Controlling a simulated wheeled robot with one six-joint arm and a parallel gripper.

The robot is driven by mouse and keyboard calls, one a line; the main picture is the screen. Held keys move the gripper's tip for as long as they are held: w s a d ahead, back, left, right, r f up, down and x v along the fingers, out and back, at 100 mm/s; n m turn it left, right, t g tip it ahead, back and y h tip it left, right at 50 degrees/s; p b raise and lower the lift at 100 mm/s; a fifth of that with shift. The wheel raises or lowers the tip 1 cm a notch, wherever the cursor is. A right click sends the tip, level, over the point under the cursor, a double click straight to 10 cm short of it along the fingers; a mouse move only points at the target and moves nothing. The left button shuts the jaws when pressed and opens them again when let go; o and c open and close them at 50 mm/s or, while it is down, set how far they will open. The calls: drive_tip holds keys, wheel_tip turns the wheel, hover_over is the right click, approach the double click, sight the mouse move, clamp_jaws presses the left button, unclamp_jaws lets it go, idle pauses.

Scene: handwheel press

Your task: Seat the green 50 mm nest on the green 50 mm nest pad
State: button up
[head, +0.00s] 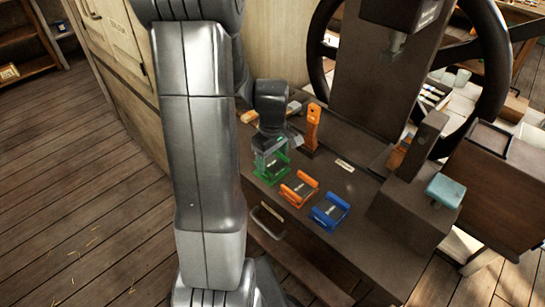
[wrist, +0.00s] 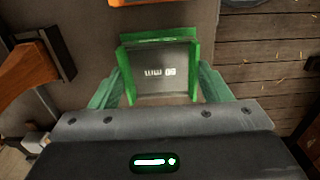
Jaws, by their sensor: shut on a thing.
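The green 50 mm nest (head: 271,170) is a small bright green frame at the left end of the dark bench's front row. In the wrist view the green nest (wrist: 193,75) has raised sides and a far bar around a grey floor with an upside-down white label. My gripper (head: 270,148) reaches down over it. In the wrist view two teal-green fingers of my gripper (wrist: 160,88) are at its left and right sides, and the gripper is shut on it. I cannot pick out the green nest pad separately. Whether the nest touches a surface below is hidden.
An orange frame (head: 298,188) and a blue frame (head: 330,211) stand to the right on the bench (head: 345,185). An upright orange-handled tool (head: 313,125) is close behind my gripper. The handwheel press (head: 385,80) stands behind, with a light blue block (head: 445,190) at right.

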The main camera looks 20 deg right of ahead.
drive_tip(key=shift+f+b, duration=0.55)
drive_tip(key=shift+f, duration=0.25)
drive_tip(key=o, duration=1.4)
drive_tip(key=shift+r, duration=0.1)
wheel_tip(320, 180, up, 14)
drive_tip(key=shift+f+p, duration=0.15)
drive_tip(key=shift+p, duration=0.7)
drive_tip(key=shift+f, duration=0.1)
wheel_tip(320, 180, down, 14)
drive_tip(key=shift+r+b, duration=0.1)
drive_tip(key=shift+b, duration=0.75)
drive_tip(key=shift+r, duration=0.25)
